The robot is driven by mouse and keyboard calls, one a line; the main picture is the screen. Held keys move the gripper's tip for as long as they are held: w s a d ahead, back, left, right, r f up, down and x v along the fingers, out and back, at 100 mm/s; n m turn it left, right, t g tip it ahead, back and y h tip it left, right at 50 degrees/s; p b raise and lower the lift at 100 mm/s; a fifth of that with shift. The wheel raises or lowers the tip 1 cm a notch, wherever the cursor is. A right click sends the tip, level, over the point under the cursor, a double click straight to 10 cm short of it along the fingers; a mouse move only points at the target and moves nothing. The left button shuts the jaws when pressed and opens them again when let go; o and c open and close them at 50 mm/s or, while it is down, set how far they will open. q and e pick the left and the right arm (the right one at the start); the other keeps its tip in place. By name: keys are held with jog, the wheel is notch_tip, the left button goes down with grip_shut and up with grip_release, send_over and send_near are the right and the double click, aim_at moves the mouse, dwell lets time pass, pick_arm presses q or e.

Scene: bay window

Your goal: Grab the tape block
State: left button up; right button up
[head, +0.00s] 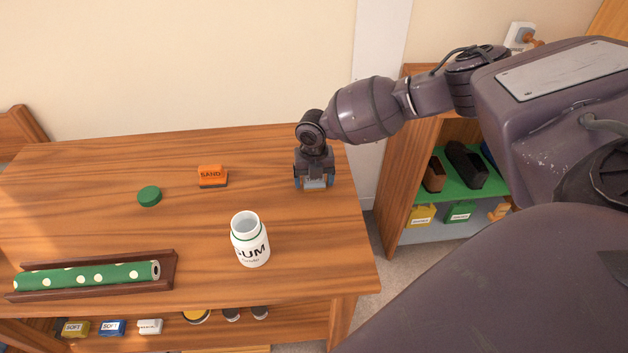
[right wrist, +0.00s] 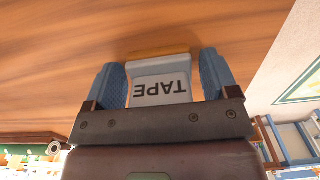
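The tape block (right wrist: 160,88) is a pale grey block with the word TAPE on its face and a tan edge. In the right wrist view it sits between the two blue fingers of my right gripper (right wrist: 163,85), with a narrow gap visible on the right side. In the head view the tape block (head: 315,184) shows partly below my right gripper (head: 314,183), at the right end of the wooden table (head: 200,245). The fingers are apart, one on each side of the block. The gripper hides much of the block. My left gripper is not in view.
An orange SAND block (head: 211,175) and a green lid (head: 149,196) lie left of the gripper. An open white GUM jar (head: 250,240) stands nearer the front. A green dotted roll (head: 90,275) lies in a wooden tray (head: 168,283). A shelf (head: 397,210) stands to the right.

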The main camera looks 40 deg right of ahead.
jog(key=c, duration=0.7)
